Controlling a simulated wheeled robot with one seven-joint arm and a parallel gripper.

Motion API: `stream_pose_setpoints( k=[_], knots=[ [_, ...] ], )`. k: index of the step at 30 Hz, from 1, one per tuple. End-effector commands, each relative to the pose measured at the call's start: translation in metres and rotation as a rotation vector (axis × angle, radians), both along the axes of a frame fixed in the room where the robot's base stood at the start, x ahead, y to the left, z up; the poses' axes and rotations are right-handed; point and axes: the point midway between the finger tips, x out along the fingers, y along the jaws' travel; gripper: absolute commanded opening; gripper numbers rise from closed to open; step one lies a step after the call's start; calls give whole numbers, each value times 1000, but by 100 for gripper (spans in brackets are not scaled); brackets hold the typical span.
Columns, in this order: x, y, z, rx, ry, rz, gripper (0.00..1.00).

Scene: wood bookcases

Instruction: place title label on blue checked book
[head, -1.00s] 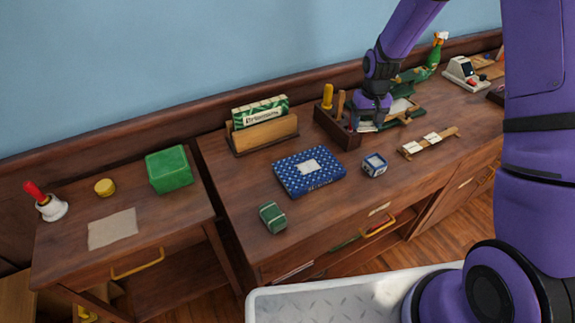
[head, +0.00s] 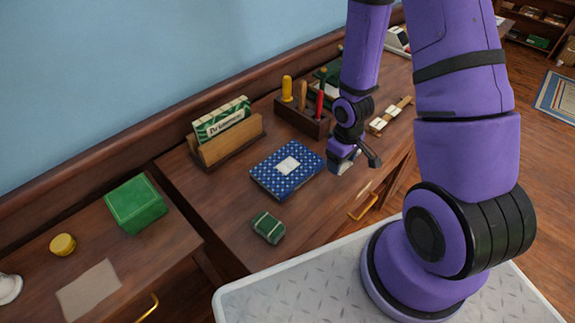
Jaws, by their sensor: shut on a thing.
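More white labels (head: 378,124) lie on a wooden strip behind the gripper.
A tool caddy (head: 297,120) with yellow, wooden and red handles stands behind the book. A wooden card rack (head: 229,146) is at back left. A small green box (head: 268,227) lies in front of the book. A larger green box (head: 136,203) is on the left table.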

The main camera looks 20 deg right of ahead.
Motion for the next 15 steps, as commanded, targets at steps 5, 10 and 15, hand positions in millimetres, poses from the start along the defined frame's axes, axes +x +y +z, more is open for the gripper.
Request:
stream_pose_setpoints(
  k=[5,10,15],
  knots=[
    [5,15,-2,0,-3,17,43],
    [31,44,-6,0,-5,16,43],
    [57,73,-10,0,-4,14,43]
  ],
)
